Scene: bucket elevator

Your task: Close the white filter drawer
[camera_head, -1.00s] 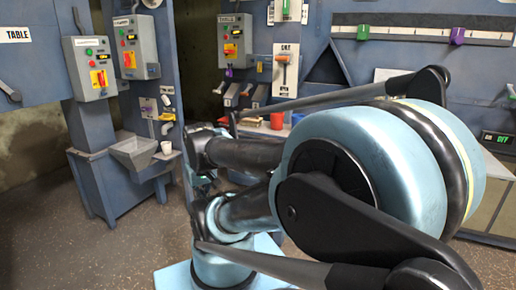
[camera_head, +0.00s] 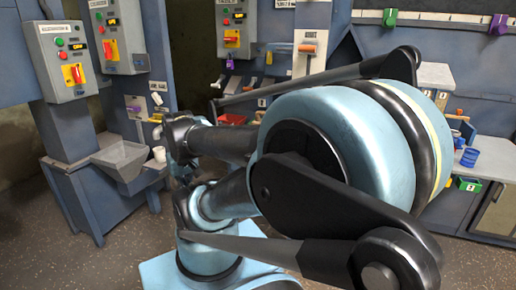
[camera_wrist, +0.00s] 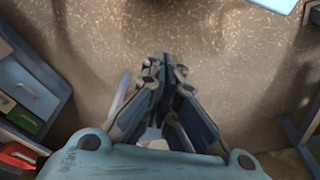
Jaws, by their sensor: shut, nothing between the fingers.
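In the wrist view, my gripper (camera_wrist: 167,68) points at bare floor, its two fingers together with nothing between them. A stack of drawers stands at the left edge of that view, apart from the fingers. A pale drawer front (camera_wrist: 32,84) with a small handle is at the top of the stack, above a green one (camera_wrist: 20,117) and a red one (camera_wrist: 16,154). I cannot tell for sure whether the pale one is the white filter drawer, or how far out it is. In the head view my arm covers the middle, and the gripper does not show clearly.
A bench with a blue cup (camera_head: 469,157) is at right. Open floor (camera_head: 40,245) lies at lower left.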

